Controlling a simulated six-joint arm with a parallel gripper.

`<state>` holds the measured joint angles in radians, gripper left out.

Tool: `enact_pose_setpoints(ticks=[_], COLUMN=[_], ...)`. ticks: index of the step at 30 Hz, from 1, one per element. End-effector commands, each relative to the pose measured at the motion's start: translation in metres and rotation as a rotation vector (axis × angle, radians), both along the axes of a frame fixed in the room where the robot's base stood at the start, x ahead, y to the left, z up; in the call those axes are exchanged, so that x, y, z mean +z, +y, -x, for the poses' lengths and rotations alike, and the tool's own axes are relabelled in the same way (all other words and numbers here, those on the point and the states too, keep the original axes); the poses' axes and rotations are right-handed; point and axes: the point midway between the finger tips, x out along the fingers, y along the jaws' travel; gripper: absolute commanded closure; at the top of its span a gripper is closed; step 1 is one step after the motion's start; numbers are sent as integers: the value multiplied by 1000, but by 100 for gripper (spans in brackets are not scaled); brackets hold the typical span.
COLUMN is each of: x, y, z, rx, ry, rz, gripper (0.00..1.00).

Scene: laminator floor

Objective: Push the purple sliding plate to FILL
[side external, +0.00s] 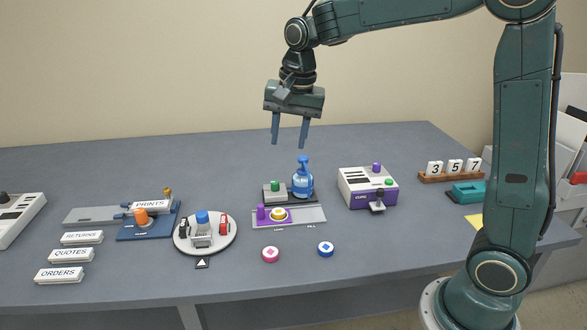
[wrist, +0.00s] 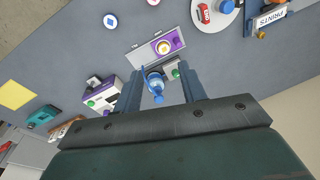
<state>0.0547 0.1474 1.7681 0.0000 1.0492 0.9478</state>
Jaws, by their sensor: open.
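The purple sliding plate (side external: 270,218) sits at the left part of a light grey track (side external: 305,215). FILL is printed by the track's right part; the left label is too small to read surely. The plate has an upright purple post (side external: 261,212) and carries a round white and yellow piece (side external: 278,213). In the wrist view the plate (wrist: 160,51) is at the right part of the track (wrist: 141,55). My gripper (side external: 289,145) is open and empty, pointing down, high above and behind the track. Its fingers (wrist: 160,85) also show in the wrist view.
A blue pump bottle (side external: 302,180) stands just behind the track's right half, beside a grey box with a green knob (side external: 274,196). A purple and white machine (side external: 360,188) is to the right. A round tray (side external: 230,240) is to the left. Pink (side external: 270,254) and blue (side external: 326,249) discs lie in front.

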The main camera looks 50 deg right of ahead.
Motion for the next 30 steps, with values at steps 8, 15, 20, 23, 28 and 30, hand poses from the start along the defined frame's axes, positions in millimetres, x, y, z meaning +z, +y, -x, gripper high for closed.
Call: enact_pose_setpoints(ticks=[8,15,20,23,28,30], x=[-43,-86,-107,-114,-117,-117], y=[-10,-18,-22,-23,-24,-24], z=[-58,-97,-112,-117,-119,-119], rx=[-238,-435,-525,-555,-570,-569], ry=[77,136,158,166,170,170], rz=[-36,-53,-58,-59,-60,-60], gripper=[59,59,59,59,59,59])
